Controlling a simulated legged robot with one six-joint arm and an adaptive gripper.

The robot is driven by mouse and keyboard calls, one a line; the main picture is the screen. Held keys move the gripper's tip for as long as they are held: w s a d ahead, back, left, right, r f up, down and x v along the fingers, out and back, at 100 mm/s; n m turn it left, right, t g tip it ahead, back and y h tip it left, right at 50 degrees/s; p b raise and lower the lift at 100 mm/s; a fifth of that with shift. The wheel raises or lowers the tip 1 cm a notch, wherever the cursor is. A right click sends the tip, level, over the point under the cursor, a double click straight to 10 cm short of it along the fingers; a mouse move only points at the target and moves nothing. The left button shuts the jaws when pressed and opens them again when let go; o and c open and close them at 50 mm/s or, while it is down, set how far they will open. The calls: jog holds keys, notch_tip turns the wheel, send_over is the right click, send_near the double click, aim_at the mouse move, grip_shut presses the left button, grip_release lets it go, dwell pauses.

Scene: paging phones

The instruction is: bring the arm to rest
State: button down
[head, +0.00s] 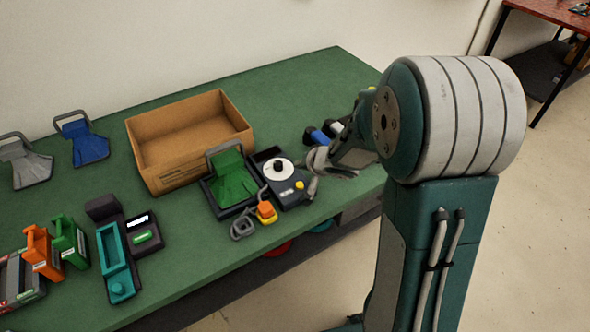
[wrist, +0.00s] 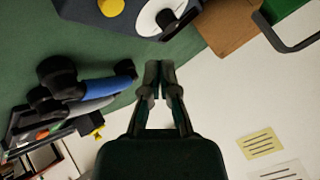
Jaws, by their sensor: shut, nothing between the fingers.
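My gripper (head: 312,172) is at the right part of the green table (head: 300,92), in front of my large arm joint in the head view. In the wrist view my gripper (wrist: 152,72) points up the picture with its fingertips together and nothing between them. A dark device with a white dial (head: 279,170) and a yellow knob is close to the left of my gripper; it also shows at the top of the wrist view. The gripper's exact height above the table cannot be told.
An open cardboard box (head: 180,172) stands at the back. A green scoop-shaped thing (head: 231,180) sits in a dark tray. A blue-handled tool (head: 319,137) lies behind my gripper. Orange and green holders (head: 40,250) and a teal tray (head: 114,249) are at the left.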

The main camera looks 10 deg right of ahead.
jog(key=s+d+r+h, duration=0.3)
jog(key=s+r, duration=0.1)
jog(key=r, duration=0.3)
jog(key=s+d+r+h, duration=0.3)
jog(key=s+r, duration=0.2)
jog(key=r, duration=0.2)
jog(key=s+a+r+n+g+y, duration=0.1)
jog(key=s+a+n, duration=0.1)
jog(key=s, duration=0.7)
jog(key=s+a+r+n+g+y, duration=0.1)
jog(key=s+a, duration=0.3)
jog(key=s, duration=0.5)
jog(key=shift+r+n+g, duration=0.4)
jog(key=shift+r+n, duration=0.2)
jog(key=shift+r, duration=0.2)
